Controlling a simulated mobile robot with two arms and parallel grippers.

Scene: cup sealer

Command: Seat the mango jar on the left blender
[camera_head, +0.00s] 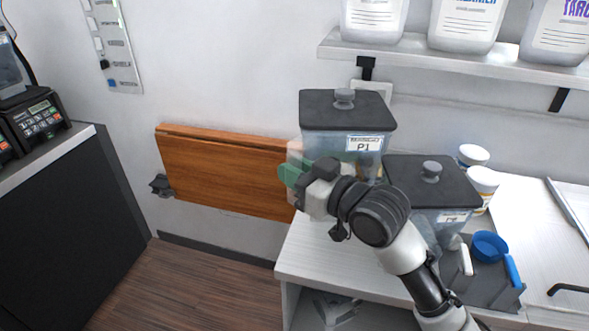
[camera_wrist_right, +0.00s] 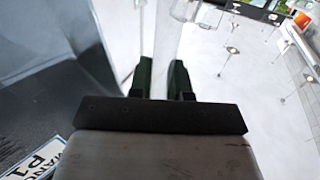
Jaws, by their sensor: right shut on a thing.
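The mango jar (camera_head: 325,143) is a clear square container with a black lid and a white P1 label, at the left end of the white counter. Its label (camera_wrist_right: 40,160) reads MANGO P1 in the right wrist view. My right gripper (camera_head: 289,173) is at the jar's left side, with its dark green fingers closed on a clear upright strip (camera_wrist_right: 162,45), which looks like the jar's handle. My arm hides the jar's base, so I cannot tell whether it touches the counter. No blender shows. My left gripper is out of view.
A second black-lidded jar (camera_head: 430,185) stands close to the right. A dark tray (camera_head: 500,295) holds a blue cup and utensils; white tubs (camera_head: 482,185) stand behind. A shelf (camera_head: 440,58) with large bottles hangs above. A wooden folded panel (camera_head: 220,170) is on the wall at left.

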